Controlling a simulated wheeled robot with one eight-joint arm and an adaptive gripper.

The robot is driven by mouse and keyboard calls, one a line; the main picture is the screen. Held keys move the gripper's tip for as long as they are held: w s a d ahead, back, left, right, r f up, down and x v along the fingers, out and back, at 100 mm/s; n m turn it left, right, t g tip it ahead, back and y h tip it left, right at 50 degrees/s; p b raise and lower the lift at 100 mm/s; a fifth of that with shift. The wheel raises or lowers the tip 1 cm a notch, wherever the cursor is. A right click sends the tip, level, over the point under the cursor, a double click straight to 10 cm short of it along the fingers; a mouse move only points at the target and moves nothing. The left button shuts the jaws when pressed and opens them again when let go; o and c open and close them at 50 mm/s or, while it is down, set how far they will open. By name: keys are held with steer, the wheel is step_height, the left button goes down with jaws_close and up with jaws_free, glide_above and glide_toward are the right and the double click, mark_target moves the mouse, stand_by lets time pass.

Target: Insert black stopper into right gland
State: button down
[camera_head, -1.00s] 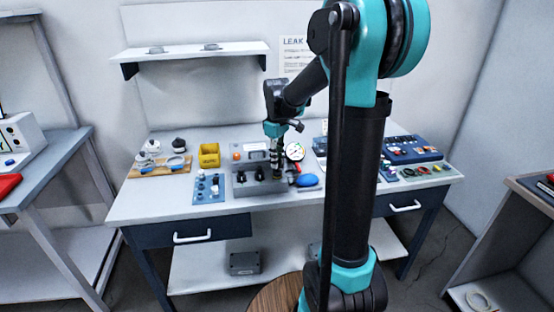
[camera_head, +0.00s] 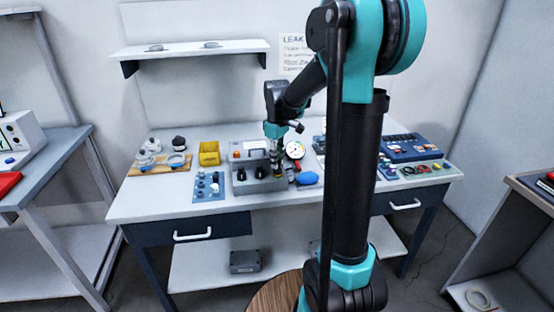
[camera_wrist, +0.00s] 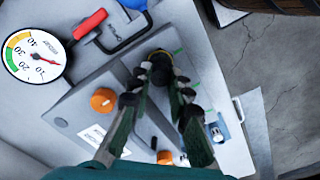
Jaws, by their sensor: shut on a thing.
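My gripper (camera_wrist: 161,96) points down at the front right part of the grey test box (camera_head: 262,187); it also shows in the head view (camera_head: 276,165). Its two fingers are closed in around the black stopper (camera_wrist: 161,70), which sits between the fingertips. A brass-coloured ring shows around the stopper at the box's right gland (camera_wrist: 163,52). The stopper and gland line up in the wrist view, but I cannot tell how deep the stopper sits. Two dark glands (camera_head: 241,175) show on the box front to the left of the gripper.
A pressure gauge (camera_wrist: 34,56) stands beside the box, with a red-handled part (camera_wrist: 89,23) near it. An orange knob (camera_wrist: 103,100) sits on the box. A blue bulb (camera_head: 307,178) lies right of the box, a blue plate (camera_head: 208,187) left, and a yellow bin (camera_head: 209,154) behind.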

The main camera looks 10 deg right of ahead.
steer(key=shift+f, duration=0.35)
stand_by(0.4)
steer(key=c, duration=1.3)
jaws_free()
steer(key=shift+c, duration=0.2)
steer(key=shift+r, duration=3.5)
steer(key=s+d+f+m+t, duration=0.2)
steer(key=s+f+m, duration=0.2)
steer(key=s+f, duration=0.3)
steer(key=s+d+f+m+t, duration=0.2)
steer(key=s+f+m, duration=0.3)
steer(key=s, duration=1)
step_height(320, 180, down, 3)
steer(key=shift+f, duration=0.1)
